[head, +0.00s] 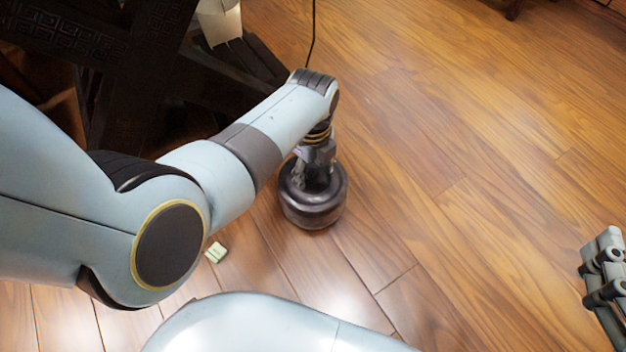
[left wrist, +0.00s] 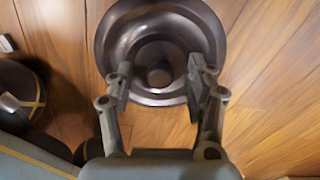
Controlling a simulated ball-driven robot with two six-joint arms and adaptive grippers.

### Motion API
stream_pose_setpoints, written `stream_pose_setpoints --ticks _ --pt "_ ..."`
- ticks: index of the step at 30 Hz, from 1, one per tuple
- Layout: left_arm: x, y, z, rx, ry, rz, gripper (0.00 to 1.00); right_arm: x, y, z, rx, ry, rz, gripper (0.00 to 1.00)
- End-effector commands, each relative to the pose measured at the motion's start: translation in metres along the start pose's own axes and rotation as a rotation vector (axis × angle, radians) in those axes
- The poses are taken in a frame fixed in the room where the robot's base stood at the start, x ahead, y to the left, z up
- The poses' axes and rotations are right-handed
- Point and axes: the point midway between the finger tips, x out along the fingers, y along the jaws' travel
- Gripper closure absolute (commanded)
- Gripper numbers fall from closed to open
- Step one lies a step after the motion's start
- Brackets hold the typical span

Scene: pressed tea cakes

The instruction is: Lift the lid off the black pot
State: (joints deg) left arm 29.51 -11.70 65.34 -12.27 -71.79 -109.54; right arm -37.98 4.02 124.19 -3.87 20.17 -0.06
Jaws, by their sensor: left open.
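The black pot (head: 318,213) is dark, round and glossy, and stands upright on the wooden floor in the middle of the head view. Its lid (left wrist: 155,22) shows from above in the left wrist view, with a round knob (left wrist: 160,75) at its centre. My left gripper (head: 314,182) points down over the lid and partly hides it. Its two fingers are open, one on each side of the knob, with gaps visible. My right gripper (head: 603,275) is at the right edge of the head view, partly cut off, far from the pot.
A small pale green and white block (head: 216,252) lies on the floor left of the pot. Dark carved furniture (head: 75,40) stands at the upper left, with a white lamp-like object (head: 219,22) beside it. The wooden floor (head: 480,130) right of the pot is clear.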

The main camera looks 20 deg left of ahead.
Motion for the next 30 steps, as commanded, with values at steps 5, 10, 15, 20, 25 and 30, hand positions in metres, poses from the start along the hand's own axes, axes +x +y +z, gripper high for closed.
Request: stream_pose_setpoints --ticks 5,10,15,20,25,30 --pt "0.004 0.000 0.000 0.000 0.000 0.000 0.45 0.008 0.001 -0.019 -0.007 0.079 -0.001 0.60" --pt "0.004 0.000 0.000 0.000 0.000 -0.001 0.45 0.009 0.001 -0.023 -0.009 0.092 -0.001 0.60" --pt "0.004 0.000 0.000 0.000 0.000 -0.001 0.53 0.009 0.001 -0.023 -0.008 0.091 0.000 0.60" --pt "0.004 0.000 0.000 0.000 0.000 -0.001 0.74 0.009 0.001 -0.023 -0.008 0.090 0.000 0.60" --pt "0.004 0.000 0.000 0.000 0.000 0.000 0.96 0.009 0.001 -0.022 -0.008 0.089 0.000 0.60" --pt "0.004 0.000 0.000 0.000 0.000 -0.001 1.00 0.009 0.001 -0.022 -0.008 0.089 0.000 0.60"
